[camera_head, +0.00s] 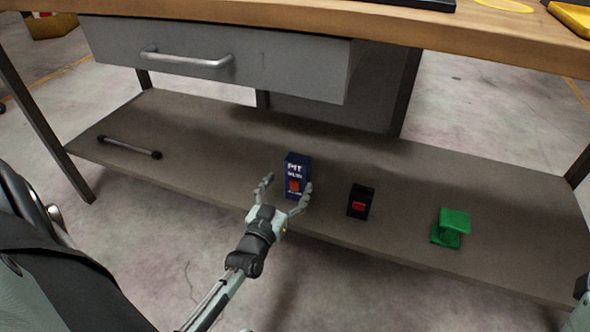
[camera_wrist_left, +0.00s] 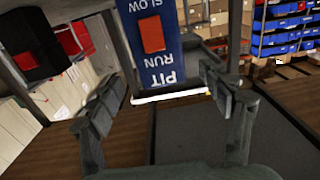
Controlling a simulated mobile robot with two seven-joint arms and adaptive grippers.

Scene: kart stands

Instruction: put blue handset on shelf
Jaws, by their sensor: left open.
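The blue handset (camera_head: 297,166) stands upright on the lower shelf (camera_head: 215,145) under the workbench, near its front edge. It has white lettering and a red patch. My left gripper (camera_head: 287,183) is open, with one finger on each side of the handset's lower part. In the left wrist view the handset (camera_wrist_left: 158,65) shows upside down, beyond and between the spread fingers (camera_wrist_left: 163,98); I cannot tell whether they touch it. My right gripper is not in view; only a bit of my right arm shows at the right edge.
A black box with a red patch (camera_head: 360,202) stands right of the handset, and a green stand-like object (camera_head: 452,228) further right. A dark bar (camera_head: 130,146) lies at the shelf's left. A grey drawer (camera_head: 215,58) and the wooden worktop (camera_head: 330,22) overhang the shelf.

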